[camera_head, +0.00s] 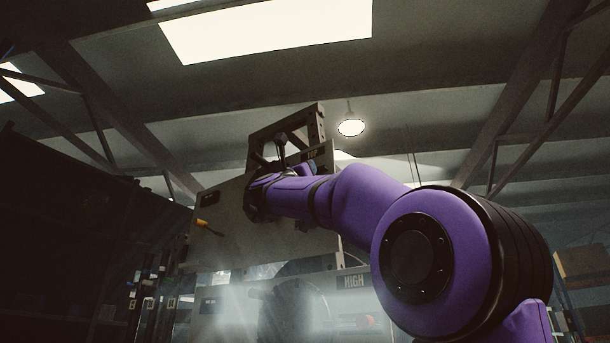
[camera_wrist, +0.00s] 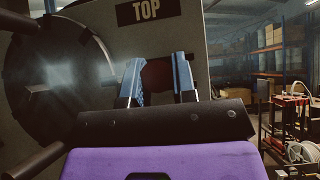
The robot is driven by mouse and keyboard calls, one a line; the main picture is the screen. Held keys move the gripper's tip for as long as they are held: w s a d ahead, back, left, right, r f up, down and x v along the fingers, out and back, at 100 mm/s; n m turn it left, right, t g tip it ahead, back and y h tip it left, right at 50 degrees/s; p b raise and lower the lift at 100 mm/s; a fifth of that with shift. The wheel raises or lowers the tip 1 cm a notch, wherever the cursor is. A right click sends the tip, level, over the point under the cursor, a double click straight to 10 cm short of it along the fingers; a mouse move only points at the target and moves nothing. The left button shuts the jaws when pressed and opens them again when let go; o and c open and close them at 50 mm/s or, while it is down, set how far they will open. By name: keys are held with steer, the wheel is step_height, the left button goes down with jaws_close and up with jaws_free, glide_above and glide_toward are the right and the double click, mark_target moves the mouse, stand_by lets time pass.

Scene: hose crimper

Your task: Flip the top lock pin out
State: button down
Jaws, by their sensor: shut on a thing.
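The grey crimper machine (camera_head: 232,232) stands ahead, with an open metal frame on its top. In the wrist view, a plate marked TOP (camera_wrist: 147,11) is just above my gripper (camera_wrist: 156,82). Its two blue fingers stand a little apart, shut on a dark red-brown piece (camera_wrist: 157,72) at the plate, which I take for the top lock pin. How far the pin is turned out cannot be told. In the head view my purple arm reaches to the machine's upper part, and its wrist hides the pin.
A large dark round part (camera_wrist: 60,75) of the machine is left of the fingers. A yellow-handled piece (camera_head: 206,225) sticks out of the machine's left side. A HIGH label (camera_head: 355,281) is lower down. Shelves with boxes (camera_wrist: 270,50) stand farther off at the right.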

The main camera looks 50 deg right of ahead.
steer(key=shift+s+d, duration=0.15)
steer(key=shift+s, duration=0.65)
steer(key=shift+s+d, duration=0.1)
steer(key=shift+s, duration=0.7)
steer(key=c, duration=0.9)
jaws_free()
steer(key=shift+s, duration=0.15)
steer(key=shift+a, duration=0.1)
steer(key=v, duration=1)
steer(key=shift+a+f, duration=0.2)
steer(key=shift+f, duration=0.1)
